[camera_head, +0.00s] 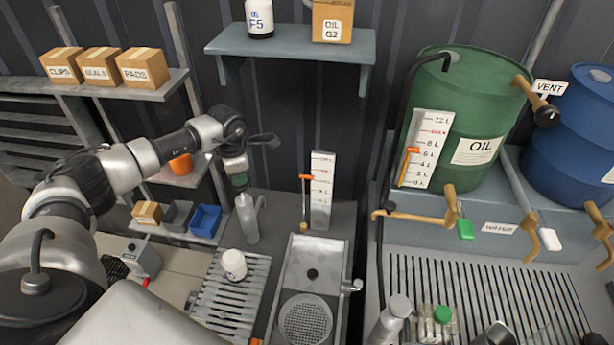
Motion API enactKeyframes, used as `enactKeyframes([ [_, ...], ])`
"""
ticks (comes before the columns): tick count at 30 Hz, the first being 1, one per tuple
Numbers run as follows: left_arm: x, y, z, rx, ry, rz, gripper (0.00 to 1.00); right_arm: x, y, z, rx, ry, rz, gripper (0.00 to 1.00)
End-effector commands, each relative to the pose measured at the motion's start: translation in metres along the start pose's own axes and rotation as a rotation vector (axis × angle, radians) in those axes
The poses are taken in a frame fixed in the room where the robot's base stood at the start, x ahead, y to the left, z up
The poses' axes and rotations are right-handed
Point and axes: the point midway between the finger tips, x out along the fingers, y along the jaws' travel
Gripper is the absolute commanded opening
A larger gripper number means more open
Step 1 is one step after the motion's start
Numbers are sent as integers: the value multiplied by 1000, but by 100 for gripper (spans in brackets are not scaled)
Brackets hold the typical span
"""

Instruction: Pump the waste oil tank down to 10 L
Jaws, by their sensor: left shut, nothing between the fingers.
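The green drum (467,106) marked OIL stands at the right on a blue-grey base. On its front is a white gauge (428,130) in litres. An orange pointer (412,150) sits below the red line, roughly between the 8 and 6 marks. Tan levers (451,207) and a long tan handle project below the drum. My left gripper (272,140) appears shut and empty, over the left-centre area and well left of the drum. A grey can-like vessel (247,218) stands below it. My right gripper does not show.
A second gauge (321,190) with an orange pointer stands behind a metal sink tray (313,264). A blue drum (588,135) and a VENT sign (550,87) are at far right. A shelf (292,45) holds a bottle and a box. A slatted grate (480,290) lies in front.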

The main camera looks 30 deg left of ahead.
Motion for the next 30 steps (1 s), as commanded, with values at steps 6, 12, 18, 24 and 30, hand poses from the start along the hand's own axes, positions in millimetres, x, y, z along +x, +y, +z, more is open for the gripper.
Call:
enactKeyframes([
  [6, 11, -1, 0, 0, 3, -2, 0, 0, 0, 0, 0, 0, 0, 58],
  [12, 19, -1, -1, 1, 4, -3, 0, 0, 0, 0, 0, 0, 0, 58],
  [18, 27, -1, 0, 2, 3, -4, 0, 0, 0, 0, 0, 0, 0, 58],
  [24, 36, -2, -1, 2, 5, -5, 0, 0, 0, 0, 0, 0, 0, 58],
  [30, 43, -2, -1, 2, 5, -5, 0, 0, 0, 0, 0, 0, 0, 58],
])
